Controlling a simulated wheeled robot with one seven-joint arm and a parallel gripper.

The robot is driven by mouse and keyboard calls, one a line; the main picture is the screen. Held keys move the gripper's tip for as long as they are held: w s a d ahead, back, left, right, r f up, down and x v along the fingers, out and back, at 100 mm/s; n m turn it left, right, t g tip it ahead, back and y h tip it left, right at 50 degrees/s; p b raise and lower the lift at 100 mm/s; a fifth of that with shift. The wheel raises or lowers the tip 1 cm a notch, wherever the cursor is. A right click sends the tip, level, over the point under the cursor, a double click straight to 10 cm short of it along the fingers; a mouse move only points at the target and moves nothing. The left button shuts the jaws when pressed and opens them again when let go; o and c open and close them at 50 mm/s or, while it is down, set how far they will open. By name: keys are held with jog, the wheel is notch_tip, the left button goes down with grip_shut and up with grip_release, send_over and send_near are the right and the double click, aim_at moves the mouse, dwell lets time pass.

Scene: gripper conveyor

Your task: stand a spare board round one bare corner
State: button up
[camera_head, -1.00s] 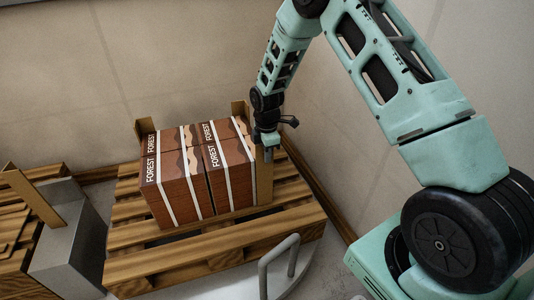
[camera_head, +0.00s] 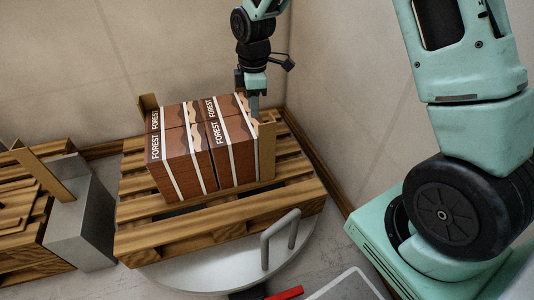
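A stack of brown FOREST cartons (camera_head: 190,160) stands on a wooden pallet (camera_head: 215,228). A tan corner board (camera_head: 267,151) stands upright at the stack's front right corner. Another board (camera_head: 148,103) shows at the back left corner. The front left corner shows no board. The back right corner is mostly hidden behind my gripper. A spare tan board (camera_head: 45,172) leans up from a grey block holder (camera_head: 83,225) at the left. My gripper (camera_head: 254,108) points down by the top of the front right board, seemingly holding nothing; its finger gap is not visible.
Another wooden pallet (camera_head: 30,262) with flat boards lies at the far left. A round grey plate (camera_head: 200,272) with a metal handle (camera_head: 265,245) is in front of the stack. Walls close in behind and at the right.

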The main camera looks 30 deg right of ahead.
jog(key=s+a+r+m, duration=0.2)
jog(key=s+a+r, duration=0.4)
jog(key=s+a, duration=0.4)
jog(key=s+a+r+m, duration=0.1)
jog(key=s+a+m, duration=0.1)
jog(key=s, duration=0.8)
jog(key=s+a+r+m, duration=0.1)
jog(key=s+r+m, duration=0.1)
jog(key=s, duration=0.8)
jog(key=shift+s+a+m, duration=0.3)
jog(key=shift+s+a, duration=0.1)
jog(key=shift+r, duration=0.15)
notch_tip(320, 180, up, 21)
jog(key=p, duration=2.1)
jog(key=shift+f, duration=0.2)
